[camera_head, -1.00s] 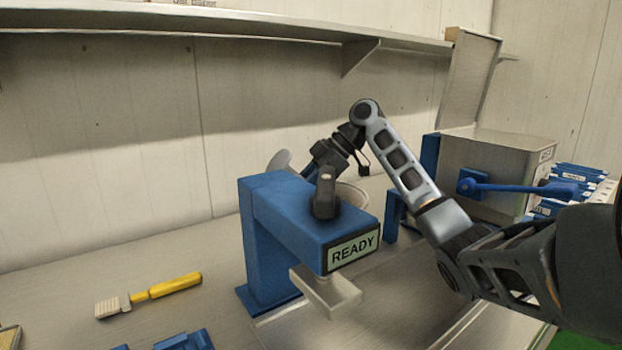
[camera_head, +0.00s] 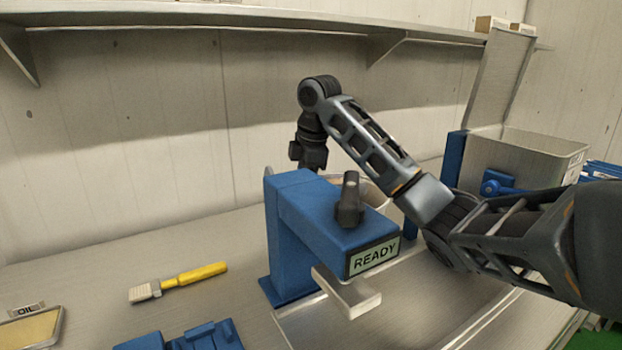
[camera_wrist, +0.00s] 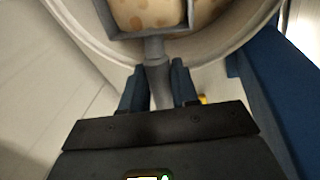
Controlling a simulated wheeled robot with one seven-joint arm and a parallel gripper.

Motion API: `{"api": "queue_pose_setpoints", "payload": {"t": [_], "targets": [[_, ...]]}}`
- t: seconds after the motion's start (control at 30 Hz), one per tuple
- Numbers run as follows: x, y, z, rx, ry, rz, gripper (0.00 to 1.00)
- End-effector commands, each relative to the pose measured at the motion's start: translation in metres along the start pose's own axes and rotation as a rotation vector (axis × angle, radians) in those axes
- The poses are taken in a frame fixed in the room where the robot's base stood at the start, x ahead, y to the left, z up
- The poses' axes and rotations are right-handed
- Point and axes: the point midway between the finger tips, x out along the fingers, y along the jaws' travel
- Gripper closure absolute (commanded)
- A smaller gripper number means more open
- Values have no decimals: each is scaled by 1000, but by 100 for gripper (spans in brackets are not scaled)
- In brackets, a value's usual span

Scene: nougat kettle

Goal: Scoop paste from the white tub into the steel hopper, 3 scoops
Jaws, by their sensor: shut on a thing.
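My gripper (camera_wrist: 157,80) is shut on the grey handle of a scoop (camera_wrist: 153,50). The scoop's square head is at the top edge of the wrist view, cut off by the frame. Beige paste with brown specks (camera_wrist: 150,12) shows within its walls. The white tub (camera_wrist: 88,42) curves around the scoop head; I cannot tell how deep the scoop is. In the head view the tub (camera_head: 377,198) is mostly hidden behind the blue machine, and my wrist points down there with its fingers hidden. The steel hopper (camera_head: 535,150) stands at the right with its lid raised.
The blue machine with a READY display (camera_head: 330,230) stands in front of the tub. A yellow-handled brush (camera_head: 180,282), blue parts (camera_head: 195,340) and an OIL tray (camera_head: 30,328) lie at the left. A shelf (camera_head: 250,18) runs along the wall above.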

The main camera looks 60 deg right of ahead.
Motion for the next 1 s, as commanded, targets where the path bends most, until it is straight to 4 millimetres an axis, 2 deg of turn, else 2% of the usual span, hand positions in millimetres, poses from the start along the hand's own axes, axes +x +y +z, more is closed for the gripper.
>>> {"api": "queue_pose_setpoints", "payload": {"t": [0.03,0.43,1.0], "targets": [[-8,2,-4,-5,-10,0,100],[-27,5,-15,-16,-72,1,100],[-64,13,-23,-24,-111,2,100]]}}
